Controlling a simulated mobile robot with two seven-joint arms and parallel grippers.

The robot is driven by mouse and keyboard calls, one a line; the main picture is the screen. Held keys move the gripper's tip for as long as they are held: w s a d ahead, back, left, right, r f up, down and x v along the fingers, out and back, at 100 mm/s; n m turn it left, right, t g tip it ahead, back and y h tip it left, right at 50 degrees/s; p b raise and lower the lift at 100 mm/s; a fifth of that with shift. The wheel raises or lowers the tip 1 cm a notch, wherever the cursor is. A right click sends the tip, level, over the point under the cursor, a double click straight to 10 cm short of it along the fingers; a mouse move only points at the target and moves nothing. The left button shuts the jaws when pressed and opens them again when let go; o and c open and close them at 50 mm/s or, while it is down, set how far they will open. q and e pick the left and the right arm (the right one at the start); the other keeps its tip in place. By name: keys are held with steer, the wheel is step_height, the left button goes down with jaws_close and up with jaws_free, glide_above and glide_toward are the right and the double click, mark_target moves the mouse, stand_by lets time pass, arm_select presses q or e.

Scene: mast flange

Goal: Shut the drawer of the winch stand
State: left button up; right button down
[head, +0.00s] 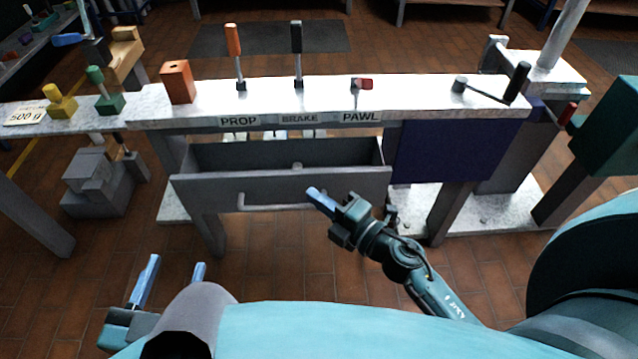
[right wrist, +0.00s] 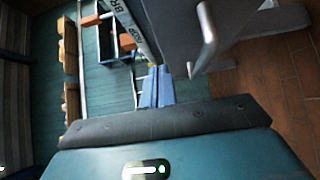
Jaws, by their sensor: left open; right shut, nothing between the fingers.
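The grey drawer (head: 280,190) of the winch stand (head: 330,92) is pulled out toward me, its inside showing below the PROP, BRAKE and PAWL labels. Its bar handle (head: 268,208) runs along the front; the handle also shows in the right wrist view (right wrist: 208,40). My right gripper (head: 318,197) is shut and empty, its blue fingertips at the right end of the handle, in front of the drawer face. In the right wrist view the fingers (right wrist: 156,86) lie beside the handle; I cannot tell whether they touch. My left gripper (head: 176,267) is open and empty, low at left.
Levers with an orange grip (head: 233,40) and a black grip (head: 297,37), a red-tipped pawl lever (head: 362,85) and an orange block (head: 177,82) stand on the top. A dark blue panel (head: 445,150) is right of the drawer. The floor before the drawer's left part is clear.

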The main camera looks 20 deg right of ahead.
mark_target(304, 174)
arm_select(q)
steer(key=shift+d, duration=0.1)
arm_select(e)
steer(key=shift+w+d, duration=0.35)
steer(key=shift+w, duration=0.55)
steer(key=shift+w+d, duration=0.3)
steer(key=shift+w, duration=0.6)
arm_select(q)
steer(key=shift+s+d+r+m+t+h+b, duration=0.1)
steer(key=shift+s+d+m+t+h+b, duration=0.25)
steer(key=shift+h+b, duration=0.2)
arm_select(e)
steer(key=w+d, duration=0.3)
steer(key=w, duration=0.7)
steer(key=shift+w+r, duration=0.15)
steer(key=shift+r, duration=0.05)
arm_select(q)
steer(key=shift+w+a, duration=0.1)
arm_select(e)
steer(key=shift+d, duration=0.15)
arm_select(q)
steer(key=shift+y, duration=0.25)
